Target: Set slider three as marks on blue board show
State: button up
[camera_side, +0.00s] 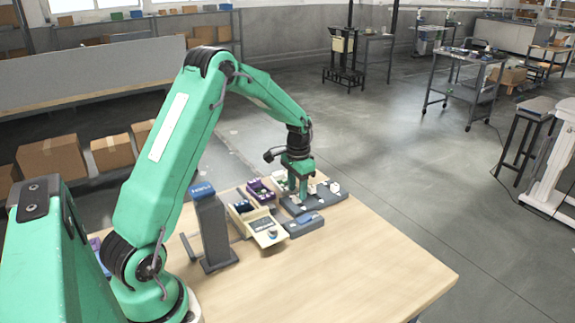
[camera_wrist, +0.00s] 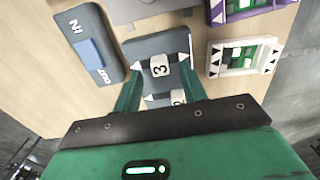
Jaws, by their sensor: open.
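My gripper (camera_wrist: 161,85) is open. In the wrist view its two green fingers stand left and right of a white slider block marked 3 (camera_wrist: 160,65), with gaps to it. The block sits on a slate-grey panel (camera_wrist: 150,43) with white triangle marks at its sides. A second white block, marked 2 (camera_wrist: 178,97), is partly hidden below it. In the side view my gripper (camera_side: 302,196) is down over the dark slider panel (camera_side: 333,207), and its tips are hard to make out. A blue lettered plate (camera_side: 202,189) tops a dark post; its text is unclear.
A slate box with a blue switch and lettering (camera_wrist: 88,50) lies left of the panel. A purple frame (camera_wrist: 245,8) and a white frame with green inside (camera_wrist: 243,57) lie right. A cream box (camera_side: 265,231) stands near the post. The table's near right (camera_side: 370,265) is clear.

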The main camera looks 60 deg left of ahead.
aim_at(301, 206)
jog(key=shift+f, duration=0.9)
grip_shut()
jog(key=shift+d, duration=1.1)
grip_release()
jog(key=shift+r, duration=0.1)
notch_tip(301, 206, up, 8)
